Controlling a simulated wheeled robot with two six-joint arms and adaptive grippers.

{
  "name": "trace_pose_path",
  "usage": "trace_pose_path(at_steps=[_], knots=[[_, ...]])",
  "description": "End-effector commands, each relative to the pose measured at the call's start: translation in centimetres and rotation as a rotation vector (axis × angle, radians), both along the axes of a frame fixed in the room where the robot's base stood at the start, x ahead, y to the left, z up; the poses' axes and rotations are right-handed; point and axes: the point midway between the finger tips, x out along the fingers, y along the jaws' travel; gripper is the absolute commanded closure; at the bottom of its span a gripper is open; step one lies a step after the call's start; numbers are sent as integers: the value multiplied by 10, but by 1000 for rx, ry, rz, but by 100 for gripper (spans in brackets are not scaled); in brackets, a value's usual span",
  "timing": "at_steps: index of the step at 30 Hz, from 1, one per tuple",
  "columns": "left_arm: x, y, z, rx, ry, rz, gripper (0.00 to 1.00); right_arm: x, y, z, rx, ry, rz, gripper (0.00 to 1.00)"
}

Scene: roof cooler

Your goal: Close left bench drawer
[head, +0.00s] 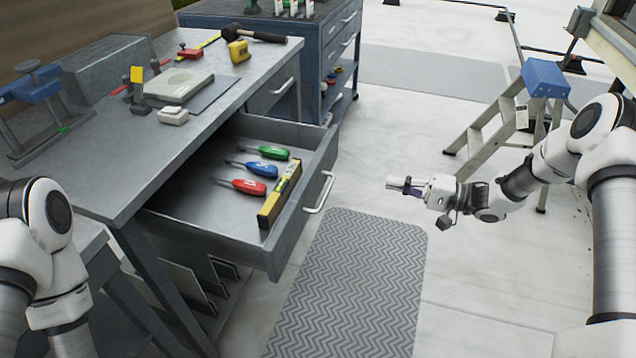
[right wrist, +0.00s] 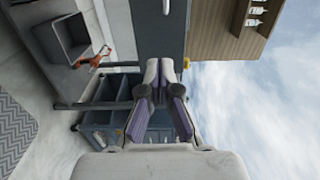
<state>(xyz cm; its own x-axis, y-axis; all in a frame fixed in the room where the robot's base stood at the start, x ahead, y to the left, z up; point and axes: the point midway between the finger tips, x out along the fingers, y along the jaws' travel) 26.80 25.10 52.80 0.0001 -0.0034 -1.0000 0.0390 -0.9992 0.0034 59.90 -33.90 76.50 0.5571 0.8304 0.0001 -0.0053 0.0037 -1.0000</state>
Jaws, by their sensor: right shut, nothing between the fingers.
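The open bench drawer (head: 293,232) sticks out of the grey workbench (head: 197,128) in the head view. Its front carries a silver handle (head: 321,193). Green, blue and red screwdrivers (head: 260,168) and a yellow level (head: 280,194) lie inside. A second bench drawer (head: 271,95), farther back, looks shut. My right gripper (head: 391,183) is shut and empty, to the right of the open drawer's handle and apart from it. Its fingers also show in the right wrist view (right wrist: 160,68). My left gripper is out of view; only part of that arm shows at the left edge.
A grey patterned mat (head: 355,280) lies on the floor before the drawer. A blue tool cabinet (head: 312,50) stands behind the bench. A step ladder (head: 500,125) with a blue top stands at the right. Pale floor between mat and ladder is clear.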

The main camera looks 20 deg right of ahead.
Motion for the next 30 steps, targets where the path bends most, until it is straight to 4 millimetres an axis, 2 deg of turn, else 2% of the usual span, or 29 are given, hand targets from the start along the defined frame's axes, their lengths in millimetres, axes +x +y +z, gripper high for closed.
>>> trace_pose_path(at_steps=[1, 5, 21, 25, 30], knots=[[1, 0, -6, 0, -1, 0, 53, 2, -1, -1, 3, -8, -5, 100], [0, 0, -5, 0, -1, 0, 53, 8, 9, 2, 0, -9, -1, 100], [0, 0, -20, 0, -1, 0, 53, 68, 101, 1, -2, -6, 0, 100], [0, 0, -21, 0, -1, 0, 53, 77, 113, 2, -1, -7, -1, 100], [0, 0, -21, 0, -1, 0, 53, 80, 117, 3, 1, -6, -4, 100]])
